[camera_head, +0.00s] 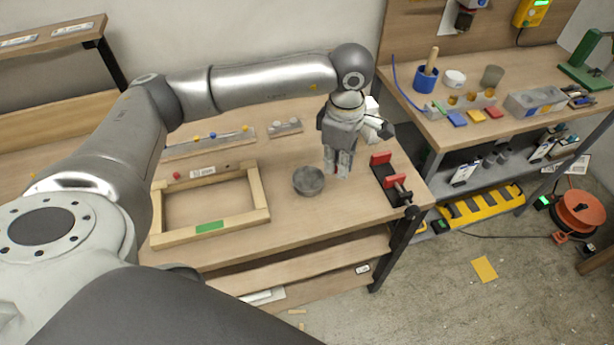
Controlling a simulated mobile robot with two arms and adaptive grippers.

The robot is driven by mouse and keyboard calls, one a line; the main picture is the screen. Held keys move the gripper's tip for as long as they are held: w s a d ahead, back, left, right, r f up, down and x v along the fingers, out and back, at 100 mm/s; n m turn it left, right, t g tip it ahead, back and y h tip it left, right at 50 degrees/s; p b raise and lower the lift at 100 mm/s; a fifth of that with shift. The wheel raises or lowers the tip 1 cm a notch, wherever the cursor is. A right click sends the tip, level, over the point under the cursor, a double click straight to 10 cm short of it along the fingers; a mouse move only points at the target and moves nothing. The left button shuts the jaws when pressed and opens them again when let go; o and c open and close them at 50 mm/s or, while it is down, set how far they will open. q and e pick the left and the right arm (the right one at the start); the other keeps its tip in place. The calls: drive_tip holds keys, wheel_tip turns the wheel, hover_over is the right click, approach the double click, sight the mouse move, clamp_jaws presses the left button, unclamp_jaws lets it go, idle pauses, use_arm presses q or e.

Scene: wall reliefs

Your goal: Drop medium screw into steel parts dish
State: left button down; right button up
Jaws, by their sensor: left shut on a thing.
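The steel parts dish (308,187) is a small round grey bowl on the wooden workbench (290,236). My left gripper (338,172) points down just to the right of the dish, low over the bench top. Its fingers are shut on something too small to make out. I cannot see the medium screw clearly; the fingers hide what they hold. The inside of the dish shows plain grey with no clear contents. My right gripper is not in view.
A red and black clamp (390,180) lies right of my left gripper near the bench edge. A wooden frame (208,205) lies left of the dish. Strips with small coloured parts (212,140) lie behind it. A second bench (480,125) stands at the right.

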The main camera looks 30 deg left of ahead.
use_arm(q)
drive_tip(key=w+a+n+p, duration=0.1)
drive_tip(key=w+a+n, duration=0.15)
drive_tip(key=n, duration=0.55)
drive_tip(key=n+p, duration=0.3)
drive_tip(key=n, duration=1.9)
hover_over(302, 184)
wheel_tip(302, 184, down, 8)
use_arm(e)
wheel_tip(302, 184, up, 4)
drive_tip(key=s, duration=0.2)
use_arm(q)
drive_tip(key=shift+n, duration=0.3)
wheel_tip(302, 184, down, 7)
drive_tip(key=b, duration=0.5)
drive_tip(key=shift+r, duration=0.2)
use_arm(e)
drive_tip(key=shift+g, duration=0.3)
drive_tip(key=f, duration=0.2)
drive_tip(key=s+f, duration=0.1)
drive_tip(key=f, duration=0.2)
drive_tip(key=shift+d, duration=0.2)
